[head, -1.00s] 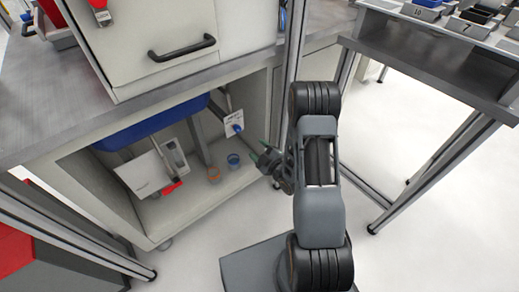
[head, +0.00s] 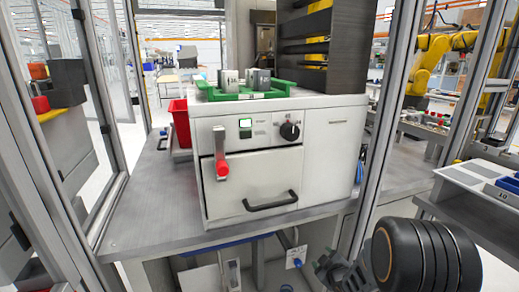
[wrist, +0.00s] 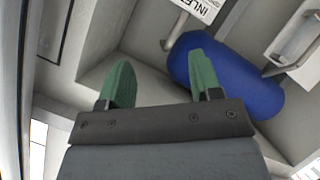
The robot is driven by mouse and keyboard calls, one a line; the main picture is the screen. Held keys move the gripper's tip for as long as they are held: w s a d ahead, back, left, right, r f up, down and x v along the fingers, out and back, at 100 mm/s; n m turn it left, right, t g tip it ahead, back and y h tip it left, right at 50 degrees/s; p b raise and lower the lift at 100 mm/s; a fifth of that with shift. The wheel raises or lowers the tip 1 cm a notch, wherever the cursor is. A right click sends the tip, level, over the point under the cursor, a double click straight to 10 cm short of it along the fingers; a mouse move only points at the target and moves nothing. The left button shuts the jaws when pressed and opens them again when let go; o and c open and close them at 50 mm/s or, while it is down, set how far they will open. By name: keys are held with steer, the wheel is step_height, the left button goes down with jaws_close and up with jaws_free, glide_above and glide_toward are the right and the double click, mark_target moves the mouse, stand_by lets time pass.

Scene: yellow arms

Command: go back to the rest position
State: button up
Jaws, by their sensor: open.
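My gripper (wrist: 162,82) shows in the wrist view with its two green fingers spread apart. Nothing is between them. A blue rounded tank (wrist: 235,85) lies beyond the right finger, inside a pale cabinet space. In the head view a black joint of my arm is at the lower right. Dark wrist parts show left of it, beside the opening under the bench.
A white machine (head: 250,185) with a red-handled lever (head: 221,168) stands on a grey bench (head: 150,215). A green tray (head: 245,91) with metal blocks sits on top. Metal posts flank the bench. A white sign (wrist: 200,8) and a white box (wrist: 292,40) are near the tank.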

steer(key=s+a+r+m+g+h+p, duration=0.1)
steer(key=s+r+m+g+p, duration=0.25)
steer(key=r, duration=0.75)
steer(key=s+r+m+g+h+p, duration=0.1)
steer(key=s+r+m+h+p, duration=0.1)
steer(key=s+r+p, duration=0.65)
steer(key=s+a+r+m+g+p, duration=0.2)
steer(key=s+r+p, duration=0.1)
steer(key=r, duration=0.4)
steer(key=s+a+r+m+g+y+p, duration=0.1)
steer(key=s+a+r+m+g+p, duration=0.1)
steer(key=s+r, duration=0.4)
steer(key=shift+r+g+p, duration=0.35)
steer(key=shift+r+p, duration=0.25)
steer(key=shift+r, duration=0.1)
steer(key=shift+w+a, duration=0.1)
